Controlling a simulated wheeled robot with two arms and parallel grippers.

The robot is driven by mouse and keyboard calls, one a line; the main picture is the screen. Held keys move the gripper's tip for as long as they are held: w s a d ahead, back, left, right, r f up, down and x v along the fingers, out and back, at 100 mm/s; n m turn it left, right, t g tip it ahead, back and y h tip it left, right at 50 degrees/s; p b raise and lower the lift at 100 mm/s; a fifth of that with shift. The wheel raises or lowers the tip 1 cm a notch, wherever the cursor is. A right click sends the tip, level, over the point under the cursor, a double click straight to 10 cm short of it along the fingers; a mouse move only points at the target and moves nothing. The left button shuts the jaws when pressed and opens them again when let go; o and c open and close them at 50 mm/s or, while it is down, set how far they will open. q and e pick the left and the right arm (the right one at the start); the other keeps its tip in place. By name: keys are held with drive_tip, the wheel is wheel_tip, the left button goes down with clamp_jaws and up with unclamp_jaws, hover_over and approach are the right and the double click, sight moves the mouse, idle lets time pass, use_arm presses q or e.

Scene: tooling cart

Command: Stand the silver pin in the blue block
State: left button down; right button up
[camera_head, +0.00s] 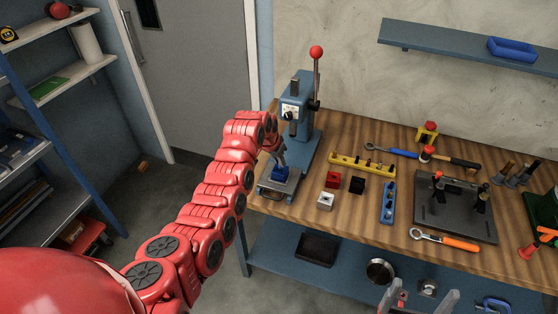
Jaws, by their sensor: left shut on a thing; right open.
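The blue block (281,174) sits on the base of the blue press, at the table's left end. My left gripper (282,162) points down right over the block, its grey fingers at the block's top. It is shut on a thin thing, which I take to be the silver pin; the fingers hide most of it. I cannot tell whether the pin's lower end is inside the block or just above it. My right gripper (416,303) is open and empty at the bottom edge, in front of the table.
The press (300,112) stands close behind my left gripper. Right of it are a yellow rack (350,162) with pegs, red (332,180), black (357,185) and white (325,201) blocks, and a blue rack (388,205). A dark fixture plate (448,222) and tools fill the right.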

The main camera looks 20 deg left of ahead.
use_arm(q)
drive_tip(key=shift+f+b, duration=0.15)
drive_tip(key=shift+b, duration=0.3)
idle(0.6)
idle(0.4)
drive_tip(key=shift+c, duration=1.9)
unclamp_jaws()
wheel_tip(320, 180, up, 6)
drive_tip(key=shift+b, duration=0.35)
